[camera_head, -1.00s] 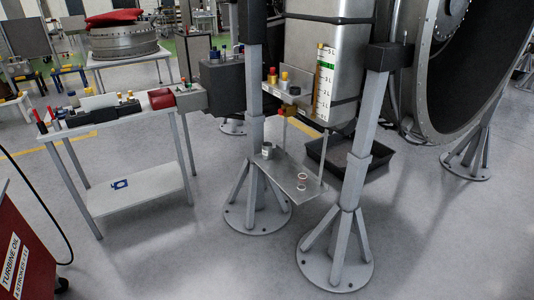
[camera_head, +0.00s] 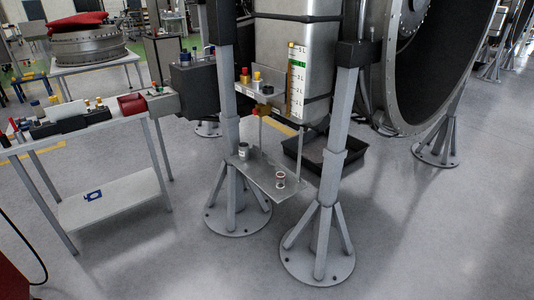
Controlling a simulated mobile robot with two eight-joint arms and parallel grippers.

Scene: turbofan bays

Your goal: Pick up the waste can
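Two small cans stand on the low grey shelf (camera_head: 262,172) between the metal stands. One is a grey can (camera_head: 243,150) at the shelf's back left. The other is a can with a reddish and white top (camera_head: 280,179) near its front right corner. Both look upright. I cannot tell from their small size which one is the waste can. Neither of my grippers is in view, and nothing touches the cans.
Metal stands with round feet (camera_head: 318,258) flank the shelf. A black drip tray (camera_head: 311,152) lies on the floor behind. A workbench (camera_head: 85,124) with tools is at left. The large engine ring (camera_head: 425,70) is at right. The floor at front right is clear.

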